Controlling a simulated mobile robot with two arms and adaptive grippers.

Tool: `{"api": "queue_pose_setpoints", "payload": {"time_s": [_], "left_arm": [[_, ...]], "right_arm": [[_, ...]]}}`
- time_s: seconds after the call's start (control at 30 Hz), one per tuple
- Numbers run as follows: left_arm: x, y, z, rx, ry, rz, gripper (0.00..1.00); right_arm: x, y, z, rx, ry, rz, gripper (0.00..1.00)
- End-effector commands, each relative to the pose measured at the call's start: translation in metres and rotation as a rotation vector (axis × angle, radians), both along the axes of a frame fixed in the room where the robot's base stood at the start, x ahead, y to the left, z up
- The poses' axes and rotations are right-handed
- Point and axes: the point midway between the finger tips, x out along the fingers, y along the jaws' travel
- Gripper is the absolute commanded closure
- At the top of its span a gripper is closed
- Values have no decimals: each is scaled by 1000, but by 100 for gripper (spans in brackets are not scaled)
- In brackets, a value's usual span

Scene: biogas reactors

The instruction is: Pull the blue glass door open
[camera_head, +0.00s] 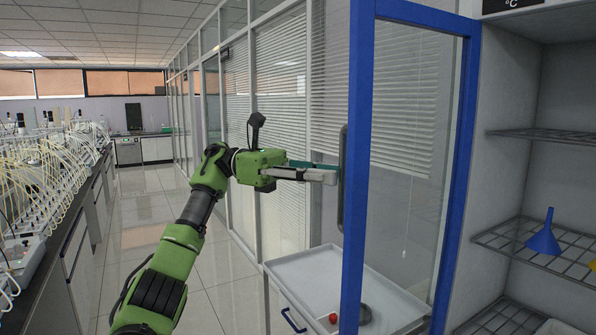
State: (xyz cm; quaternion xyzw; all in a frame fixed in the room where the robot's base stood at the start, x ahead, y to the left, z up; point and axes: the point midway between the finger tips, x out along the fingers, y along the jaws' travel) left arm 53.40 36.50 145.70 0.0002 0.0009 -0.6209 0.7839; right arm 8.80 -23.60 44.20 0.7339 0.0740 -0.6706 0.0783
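The blue-framed glass door (361,170) stands swung out from the shelved cabinet at the right, so the cabinet's inside shows beside it. Its dark upright handle (343,200) is on the door's left side, partly covered by the blue frame. My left gripper (334,174) comes in from the left at about the handle's mid-height. Its fingertips reach the handle's left edge in the picture. I cannot tell whether they touch or grip it, and the gap between the fingers is not clear. My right gripper is not in view.
A white cart (300,266) with a red ball-like item (333,318) stands behind the door. A blue funnel (544,238) sits on a cabinet shelf (490,240). Glass partitions line the aisle. A bench with tubed reactors (40,180) runs along the left. The tiled floor (150,210) is clear.

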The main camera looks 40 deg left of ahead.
Motion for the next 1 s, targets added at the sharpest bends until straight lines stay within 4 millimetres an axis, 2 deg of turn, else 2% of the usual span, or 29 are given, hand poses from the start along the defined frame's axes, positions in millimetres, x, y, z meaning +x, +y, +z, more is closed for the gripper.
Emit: {"api": "queue_pose_setpoints", "payload": {"time_s": [0.1,0.37,0.7,1.0], "left_arm": [[-6,26,2,-4,-1,5,75],[-17,69,2,-5,-1,2,75],[-21,86,0,1,1,0,75],[-22,89,0,0,0,1,75]], "right_arm": [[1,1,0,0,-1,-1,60],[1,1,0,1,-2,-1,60],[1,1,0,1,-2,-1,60],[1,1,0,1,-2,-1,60]]}}
